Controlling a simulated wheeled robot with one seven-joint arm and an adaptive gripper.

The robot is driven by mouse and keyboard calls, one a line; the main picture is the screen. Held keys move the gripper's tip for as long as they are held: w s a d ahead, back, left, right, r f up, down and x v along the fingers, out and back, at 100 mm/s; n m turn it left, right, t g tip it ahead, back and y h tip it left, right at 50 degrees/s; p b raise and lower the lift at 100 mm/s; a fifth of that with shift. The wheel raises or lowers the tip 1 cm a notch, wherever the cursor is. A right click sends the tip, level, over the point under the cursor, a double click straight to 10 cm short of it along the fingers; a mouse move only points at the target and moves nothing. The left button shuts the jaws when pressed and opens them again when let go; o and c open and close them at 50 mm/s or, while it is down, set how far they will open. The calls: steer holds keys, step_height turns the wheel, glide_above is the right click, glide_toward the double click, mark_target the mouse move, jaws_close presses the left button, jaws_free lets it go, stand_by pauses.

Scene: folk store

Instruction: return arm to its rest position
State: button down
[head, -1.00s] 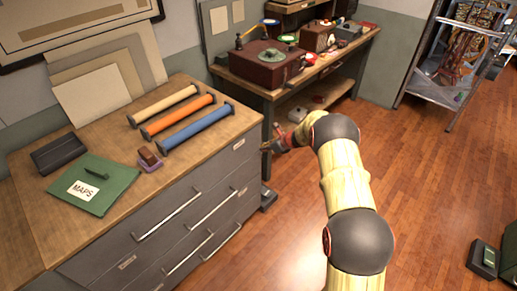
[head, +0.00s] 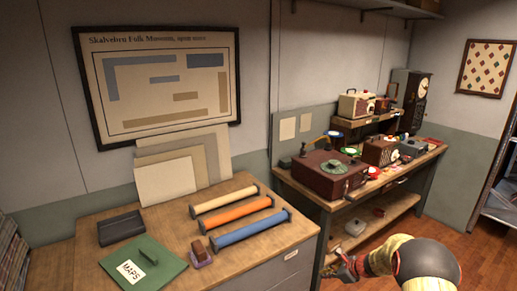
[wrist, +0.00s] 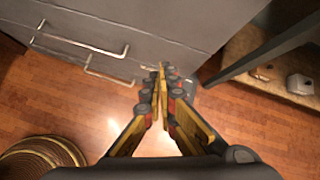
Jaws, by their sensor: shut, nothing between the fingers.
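My arm (head: 425,262) shows at the bottom right of the head view, with pale yellow links and a dark grey joint. My gripper (head: 342,268) is at its left end, in front of the gap between the drawer cabinet and the workbench. In the wrist view my gripper (wrist: 160,72) has its two yellow and black fingers together at the tips, with nothing between them. It points at the lower corner of the grey drawer cabinet (wrist: 180,25), with the wooden floor below. I cannot tell the exact distance to the cabinet.
The cabinet top (head: 75,262) holds orange (head: 235,214), cream and blue rolls, a green maps folder (head: 143,265) and a black tray (head: 120,227). The workbench (head: 335,202) holds a brown record player (head: 330,172). A round ribbed object (wrist: 42,158) stands on the floor. Open floor lies right.

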steer(key=s+a+n+g, duration=0.2)
steer(key=s+n, duration=0.2)
steer(key=s, duration=0.2)
steer(key=s+a+r+n+h, duration=0.2)
steer(key=s+a+r+n, duration=0.2)
steer(key=s+r+n, duration=0.6)
steer(key=s+a+r+n+t+h, duration=0.1)
steer(key=s+a+r+n+h, duration=0.2)
steer(key=s+r+n, duration=0.8)
steer(key=s+r, duration=0.6)
steer(key=s, duration=0.3)
steer(key=s+a+r, duration=0.1)
steer(key=s+r, duration=0.6)
steer(key=s, duration=0.3)
steer(key=shift+a+r, duration=0.15)
steer(key=shift+r, duration=0.05)
